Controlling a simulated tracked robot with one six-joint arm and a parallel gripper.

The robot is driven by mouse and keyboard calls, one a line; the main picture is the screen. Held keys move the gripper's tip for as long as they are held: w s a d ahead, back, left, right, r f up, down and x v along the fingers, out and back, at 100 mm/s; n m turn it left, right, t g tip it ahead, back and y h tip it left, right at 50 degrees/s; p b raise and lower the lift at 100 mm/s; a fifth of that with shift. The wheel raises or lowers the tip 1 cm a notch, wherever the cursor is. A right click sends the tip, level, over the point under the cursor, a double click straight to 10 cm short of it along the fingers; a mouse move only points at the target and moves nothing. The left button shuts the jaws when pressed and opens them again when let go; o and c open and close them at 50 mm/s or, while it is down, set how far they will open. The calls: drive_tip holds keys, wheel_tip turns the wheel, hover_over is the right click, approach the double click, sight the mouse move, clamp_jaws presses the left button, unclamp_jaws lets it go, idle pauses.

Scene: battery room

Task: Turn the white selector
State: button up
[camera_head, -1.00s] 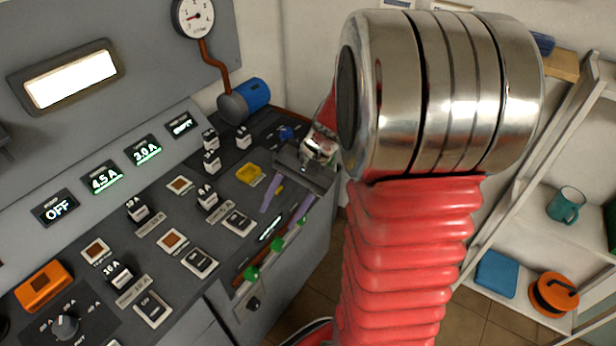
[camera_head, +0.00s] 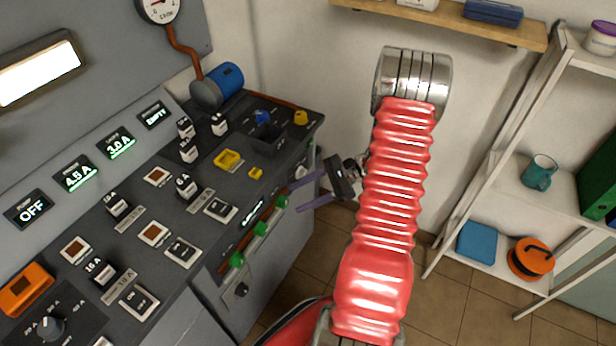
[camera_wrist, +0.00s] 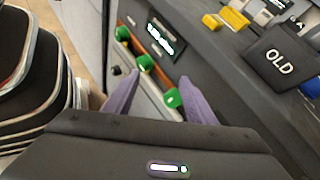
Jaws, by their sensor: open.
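My gripper (camera_head: 295,197) is open and empty, off the right front face of the grey console. Its two purple fingers point left toward that face. In the wrist view my gripper (camera_wrist: 159,78) has its fingers spread in front of the console's front strip with green knobs (camera_wrist: 145,62). A small whitish part (camera_head: 303,171) shows at the console face just behind the upper finger; I cannot tell whether it is the white selector. A grey rotary knob with a pale pointer (camera_head: 50,328) sits on a dark dial plate at the lower left, far from my gripper.
A white shelf rack (camera_head: 482,180) stands right. Floor between is clear.

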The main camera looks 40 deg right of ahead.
sight(302, 174)
drive_tip(key=d+f+m+t+h, duration=0.2)
drive_tip(key=d+f+m+t, duration=0.3)
drive_tip(key=d, duration=0.3)
drive_tip(key=s+d+f+m+t+h, duration=0.1)
drive_tip(key=d+f+m+t+h, duration=0.2)
drive_tip(key=d, duration=0.6)
wheel_tip(302, 174, down, 3)
drive_tip(key=m+t, duration=0.2)
drive_tip(key=m, duration=0.1)
drive_tip(key=shift+m+t, duration=0.3)
drive_tip(key=shift+m, duration=0.1)
drive_tip(key=x, duration=1.3)
drive_tip(key=shift+w, duration=0.35)
drive_tip(key=shift+a, duration=0.15)
drive_tip(key=shift+c, duration=0.5)
drive_tip(key=c, duration=0.9)
drive_tip(key=shift+c, duration=0.2)
